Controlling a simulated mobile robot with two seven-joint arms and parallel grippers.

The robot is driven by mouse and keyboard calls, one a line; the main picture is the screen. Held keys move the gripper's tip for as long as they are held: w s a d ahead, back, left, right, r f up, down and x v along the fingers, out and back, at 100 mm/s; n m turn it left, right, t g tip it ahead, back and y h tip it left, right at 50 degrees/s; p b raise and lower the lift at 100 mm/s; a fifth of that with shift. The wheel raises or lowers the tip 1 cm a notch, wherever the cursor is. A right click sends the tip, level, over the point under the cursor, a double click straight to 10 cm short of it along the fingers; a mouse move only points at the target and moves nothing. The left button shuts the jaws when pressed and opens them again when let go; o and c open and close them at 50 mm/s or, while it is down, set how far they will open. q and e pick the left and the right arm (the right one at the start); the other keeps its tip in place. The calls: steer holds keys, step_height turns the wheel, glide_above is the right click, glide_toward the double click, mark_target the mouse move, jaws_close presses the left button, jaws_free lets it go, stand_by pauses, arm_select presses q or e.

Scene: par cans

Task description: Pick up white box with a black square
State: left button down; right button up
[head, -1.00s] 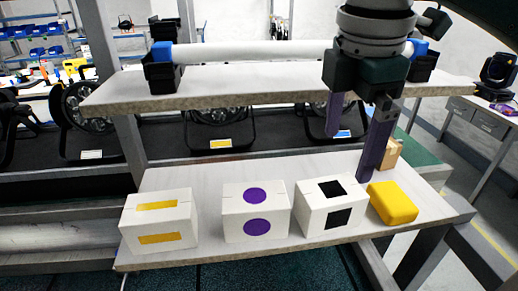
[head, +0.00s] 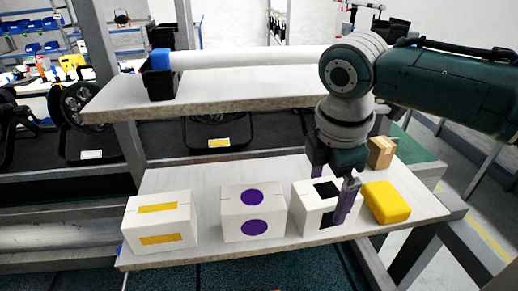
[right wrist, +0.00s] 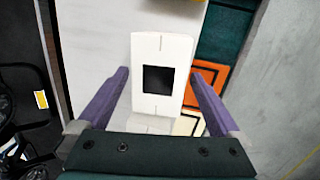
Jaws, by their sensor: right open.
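The white box with black squares (head: 309,218) stands on the lower shelf, third from the left, between the purple-dot box and a yellow block. My right gripper (head: 336,196) is open and points down over this box, with one purple finger in front of its right part. The other finger is mostly hidden in the head view. In the right wrist view the white box (right wrist: 160,105) lies between the two spread purple fingers, its black square facing the camera. I see gaps on both sides there. My left gripper is not in view.
The white box with purple dots (head: 233,222) and the white box with yellow bars (head: 135,228) stand to the left. The yellow block (head: 386,202) is close on the right, with a brown box (head: 381,152) behind it. An upper shelf (head: 220,92) overhangs behind.

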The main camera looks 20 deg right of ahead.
steer(key=c, duration=1.5)
steer(key=shift+r, duration=0.15)
